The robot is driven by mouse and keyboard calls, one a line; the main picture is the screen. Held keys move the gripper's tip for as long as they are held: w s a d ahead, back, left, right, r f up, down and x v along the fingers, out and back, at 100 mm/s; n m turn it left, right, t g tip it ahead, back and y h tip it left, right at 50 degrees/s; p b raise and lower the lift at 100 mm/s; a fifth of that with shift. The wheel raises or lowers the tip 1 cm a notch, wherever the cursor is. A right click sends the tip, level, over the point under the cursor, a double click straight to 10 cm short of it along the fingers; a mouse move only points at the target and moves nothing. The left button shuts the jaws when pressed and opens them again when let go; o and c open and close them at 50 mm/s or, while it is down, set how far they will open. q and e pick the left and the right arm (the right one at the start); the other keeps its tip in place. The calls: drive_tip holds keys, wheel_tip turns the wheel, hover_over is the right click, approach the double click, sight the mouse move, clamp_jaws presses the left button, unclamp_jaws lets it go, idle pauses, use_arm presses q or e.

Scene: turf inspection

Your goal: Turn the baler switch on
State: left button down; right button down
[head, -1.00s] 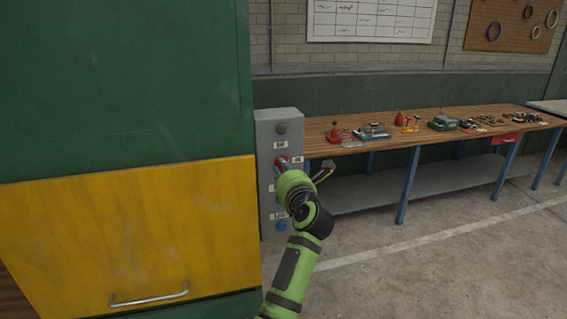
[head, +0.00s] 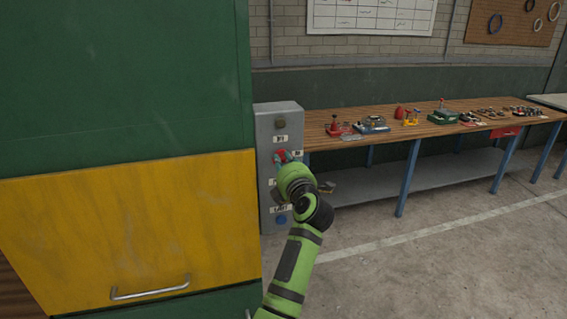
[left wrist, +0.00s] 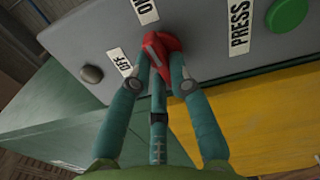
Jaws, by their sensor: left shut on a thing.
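The baler's grey control box (head: 264,190) stands beside the green and yellow baler (head: 130,225) in the head view. Its red rotary switch (head: 279,155) is partly hidden by my left gripper (head: 286,161). In the left wrist view, the fingers of my left gripper (left wrist: 160,75) are shut on the red switch (left wrist: 165,45). The switch has a pale pointer line. An ON label (left wrist: 146,10) and an OFF label (left wrist: 119,62) sit close by. The pointer leans toward the ON side, but its exact setting is hard to tell. My right gripper is out of view.
A green button (left wrist: 287,14) sits beside a PRESS label (left wrist: 240,27) on the same panel. A workbench (head: 355,147) with several small items stands to the right. The floor in front is clear.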

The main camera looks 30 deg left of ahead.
use_arm(q)
drive_tip(key=shift+m, duration=0.7)
drive_tip(key=c, duration=1.1)
unclamp_jaws()
drive_tip(key=shift+c, duration=0.2)
drive_tip(key=shift+d, duration=0.1)
drive_tip(key=v, duration=0.7)
drive_tip(key=shift+d, duration=0.15)
